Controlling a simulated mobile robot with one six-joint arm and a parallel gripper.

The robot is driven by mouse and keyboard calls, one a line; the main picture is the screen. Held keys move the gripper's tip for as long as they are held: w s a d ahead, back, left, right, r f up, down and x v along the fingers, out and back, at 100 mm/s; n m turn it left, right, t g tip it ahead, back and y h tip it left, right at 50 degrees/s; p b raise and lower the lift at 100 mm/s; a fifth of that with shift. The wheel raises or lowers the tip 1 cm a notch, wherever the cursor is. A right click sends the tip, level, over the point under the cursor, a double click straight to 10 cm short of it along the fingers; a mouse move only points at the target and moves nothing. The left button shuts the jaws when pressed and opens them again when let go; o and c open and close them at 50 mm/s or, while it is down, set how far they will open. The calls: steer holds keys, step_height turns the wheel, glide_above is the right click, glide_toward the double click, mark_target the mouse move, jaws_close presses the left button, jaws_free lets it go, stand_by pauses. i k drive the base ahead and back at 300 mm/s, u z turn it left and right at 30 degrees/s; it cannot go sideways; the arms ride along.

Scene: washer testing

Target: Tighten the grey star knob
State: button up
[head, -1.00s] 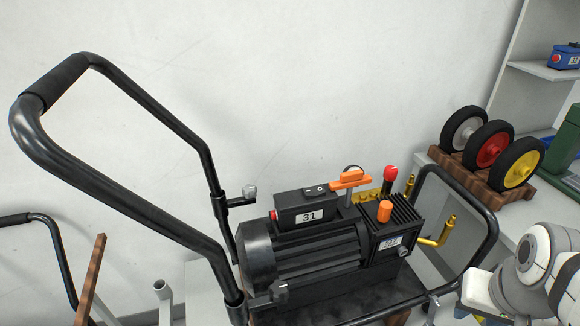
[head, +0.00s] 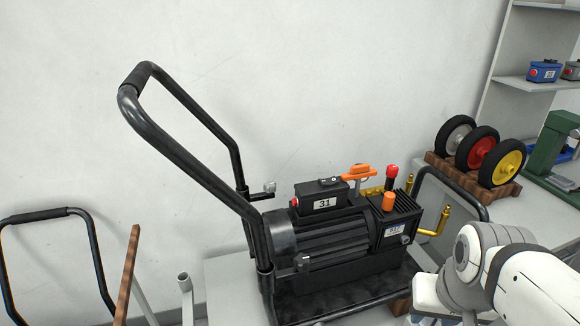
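A pressure washer stands on the bench with a black motor (head: 335,240) and a tall bent black handle (head: 190,165). One grey star knob (head: 269,187) sits on a short stub at the far leg of the handle. A second grey knob (head: 301,262) sits at the near leg, in front of the motor. I cannot tell from this view whether either is tight. My white arm shows at the lower right, right of the washer. My gripper's fingers are not visible.
An orange lever (head: 359,172), an orange cap (head: 388,201) and a red-topped part (head: 391,172) stick up from the washer. Wheels on a wooden rack (head: 510,190) stand at right. Another black handle frame (head: 95,250) and a wooden bar (head: 127,275) stand at left. The wall behind is bare.

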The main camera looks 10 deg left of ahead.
mark_target(269, 187)
steer(key=z, duration=0.05)
steer(key=i, duration=1)
steer(key=u, duration=0.1)
